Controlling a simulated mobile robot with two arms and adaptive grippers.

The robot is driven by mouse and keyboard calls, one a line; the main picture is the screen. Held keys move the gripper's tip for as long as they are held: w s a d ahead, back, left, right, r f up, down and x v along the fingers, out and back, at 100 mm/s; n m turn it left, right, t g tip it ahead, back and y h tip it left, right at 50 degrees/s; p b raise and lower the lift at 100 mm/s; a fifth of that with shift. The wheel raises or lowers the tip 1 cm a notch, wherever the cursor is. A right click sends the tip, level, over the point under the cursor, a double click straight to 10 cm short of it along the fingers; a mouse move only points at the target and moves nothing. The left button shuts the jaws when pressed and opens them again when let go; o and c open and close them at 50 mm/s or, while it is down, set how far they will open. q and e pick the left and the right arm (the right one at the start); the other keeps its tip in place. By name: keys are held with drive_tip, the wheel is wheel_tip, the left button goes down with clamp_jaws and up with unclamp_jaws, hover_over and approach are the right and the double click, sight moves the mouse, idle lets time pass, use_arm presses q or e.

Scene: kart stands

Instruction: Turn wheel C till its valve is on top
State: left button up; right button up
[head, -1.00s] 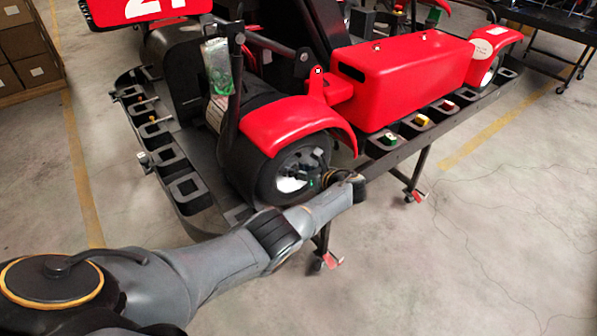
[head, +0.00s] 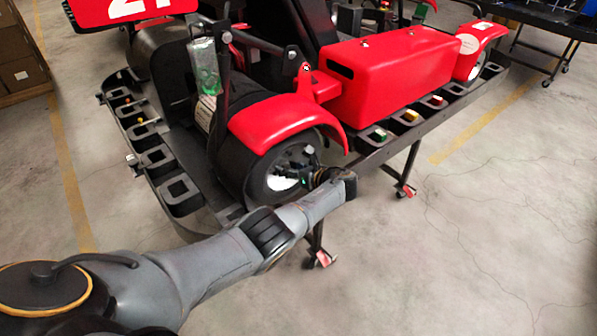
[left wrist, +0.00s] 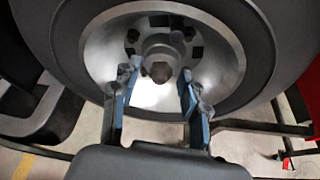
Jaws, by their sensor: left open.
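A kart wheel (head: 258,178) with a black tyre and a bright rim sits under the red front fender in the head view; no letter shows on it. In the left wrist view its pale rim (left wrist: 222,72) and central hub nut (left wrist: 160,72) face me. My left gripper (left wrist: 157,88) is open, its two blue-grey fingers apart, just in front of the rim below and to either side of the nut. Contact cannot be told. In the head view the left gripper (head: 303,168) is at the wheel face, partly hiding it. I cannot make out the valve. My right gripper is not in view.
The red fender (head: 285,117) arches close over the wheel. A black stand rim with cut-outs (head: 172,193) runs along the left, and a stand leg with a red-tabbed caster (head: 405,188) stands at right. The floor on the right is clear.

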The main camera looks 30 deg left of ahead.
use_arm(q)
drive_tip(key=v, duration=1.1)
drive_tip(key=shift+d, duration=0.35)
drive_tip(key=shift+s, duration=0.15)
